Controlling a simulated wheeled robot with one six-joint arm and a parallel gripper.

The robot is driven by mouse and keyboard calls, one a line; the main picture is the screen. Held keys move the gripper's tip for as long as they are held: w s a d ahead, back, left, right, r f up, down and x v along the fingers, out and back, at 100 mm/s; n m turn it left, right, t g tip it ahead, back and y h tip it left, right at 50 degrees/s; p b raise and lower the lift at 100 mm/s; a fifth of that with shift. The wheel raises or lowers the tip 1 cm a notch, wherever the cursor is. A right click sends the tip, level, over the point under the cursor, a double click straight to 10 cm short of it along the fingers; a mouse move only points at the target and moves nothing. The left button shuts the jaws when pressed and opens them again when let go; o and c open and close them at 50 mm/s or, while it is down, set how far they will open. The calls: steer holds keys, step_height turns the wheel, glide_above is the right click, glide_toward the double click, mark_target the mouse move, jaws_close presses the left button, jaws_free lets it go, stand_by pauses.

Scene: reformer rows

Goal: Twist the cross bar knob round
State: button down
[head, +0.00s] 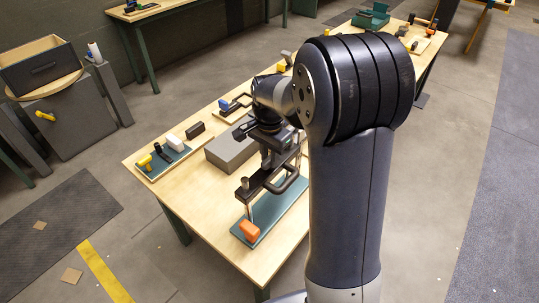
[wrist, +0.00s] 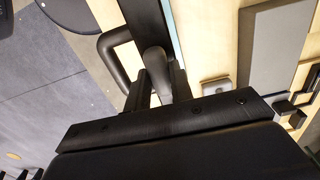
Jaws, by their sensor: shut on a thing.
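The black cross bar (head: 257,185) stands on posts above a teal base plate (head: 284,212), with a black loop handle along its side. In the wrist view, the cross bar (wrist: 150,25) runs up the picture and the loop handle (wrist: 112,47) is left of my jaws. My gripper (head: 267,160) is over the cross bar, pointing down. In the wrist view, my gripper (wrist: 158,90) is shut on a dark grey rounded piece, which looks like the cross bar knob (wrist: 156,66). My jaws hide its sides and my arm hides the bar's far end.
An orange block (head: 249,230) sits at the plate's near end. A grey block (head: 228,150) lies left of the stand. A teal tray (head: 163,163) with small yellow, black and white pieces is at the table's left end. The wooden table's (head: 195,200) front left is clear.

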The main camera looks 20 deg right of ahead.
mark_target(269, 158)
steer(key=c, duration=1.2)
jaws_free()
steer(key=shift+c, duration=0.2)
step_height(269, 158, up, 11)
steer(key=shift+b, duration=0.3)
steer(key=shift+f, duration=0.1)
step_height(269, 158, down, 11)
steer(key=shift+r+p, duration=0.1)
steer(key=shift+p, duration=0.2)
